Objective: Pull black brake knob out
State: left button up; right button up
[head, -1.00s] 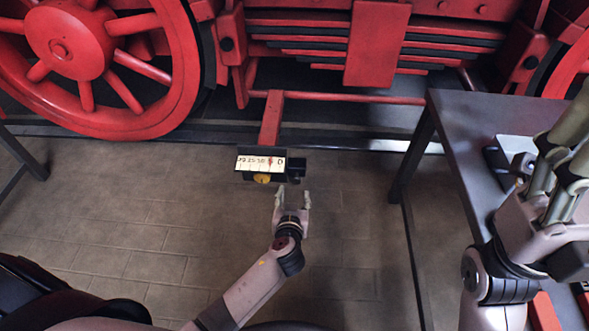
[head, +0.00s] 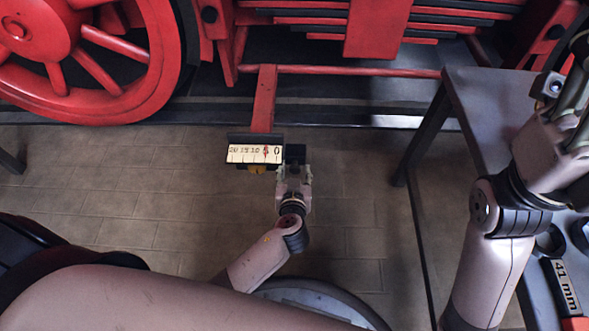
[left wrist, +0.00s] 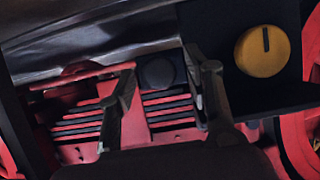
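The black brake knob (head: 295,153) sticks out at the right of a dark box with a white number scale (head: 255,153). In the left wrist view the knob (left wrist: 158,73) is a dark round face framed between my fingertips. My left gripper (head: 294,172) is open, with its fingers pointing at the knob. One fingertip is on each side of the knob in the wrist picture; I cannot tell whether they touch it. My right gripper (head: 577,90) is high at the right edge, partly cut off, away from the box.
A yellow knob (left wrist: 262,50) with a black mark sits on the box beside the black knob. A grey table (head: 490,100) is at right. The tiled floor around the box is clear.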

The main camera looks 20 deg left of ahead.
pick_arm(q)
grip_shut()
dwell(0.3)
dwell(0.4)
